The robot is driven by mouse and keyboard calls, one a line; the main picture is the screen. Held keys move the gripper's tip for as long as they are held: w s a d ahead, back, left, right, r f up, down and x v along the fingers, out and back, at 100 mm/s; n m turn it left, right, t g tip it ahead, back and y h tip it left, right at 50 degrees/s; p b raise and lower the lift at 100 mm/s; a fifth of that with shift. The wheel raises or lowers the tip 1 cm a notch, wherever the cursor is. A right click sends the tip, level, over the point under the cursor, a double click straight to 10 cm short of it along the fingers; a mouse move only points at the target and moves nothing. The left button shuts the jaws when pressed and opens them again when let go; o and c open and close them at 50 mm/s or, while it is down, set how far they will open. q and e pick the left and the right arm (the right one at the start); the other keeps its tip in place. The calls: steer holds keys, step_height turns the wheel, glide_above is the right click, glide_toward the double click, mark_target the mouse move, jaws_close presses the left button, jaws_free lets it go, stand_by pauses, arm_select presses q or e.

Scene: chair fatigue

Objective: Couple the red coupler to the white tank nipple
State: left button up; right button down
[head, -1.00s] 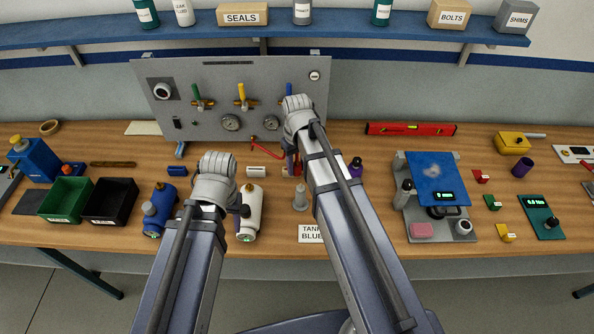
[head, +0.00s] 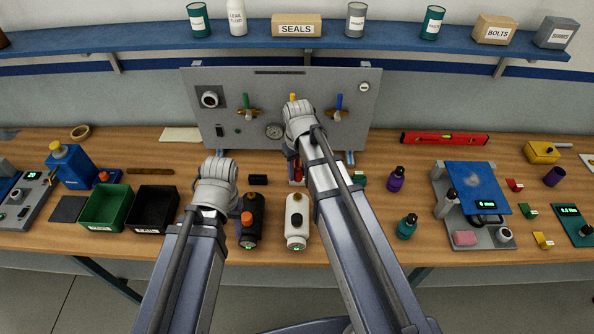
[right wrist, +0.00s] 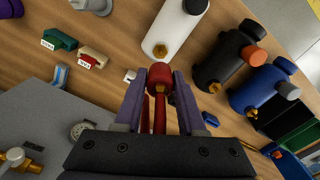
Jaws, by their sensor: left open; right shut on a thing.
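The white tank (head: 297,225) lies on the bench, and in the right wrist view it shows (right wrist: 172,30) with a brass nipple (right wrist: 160,50) at its near end. My right gripper (head: 296,168) is shut on the red coupler (right wrist: 159,76), which sits between its purple fingers in the right wrist view (right wrist: 158,92). The coupler appears close to the nipple and roughly in line with it. A small gap shows in the picture, but depth is unclear. My left gripper (head: 238,206) is open, mostly hidden behind its own wrist, beside the black tank.
The black tank (head: 251,222) with an orange knob lies left of the white one. A blue tank (right wrist: 263,90) shows beyond it. The gauge panel (head: 350,125) stands behind. Green (head: 108,204) and black (head: 152,208) bins stand left; a teal bottle (head: 406,227) stands right.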

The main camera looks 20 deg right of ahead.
steer(key=shift+a+m, duration=0.1)
steer(key=shift+m, duration=0.2)
step_height(320, 180, down, 6)
steer(key=b, duration=0.6)
steer(key=shift+f+b, duration=1.45)
stand_by(1.2)
steer(key=shift+c, duration=2.1)
jaws_free()
steer(key=shift+r, duration=0.1)
step_height(320, 180, up, 8)
steer(key=p, duration=0.8)
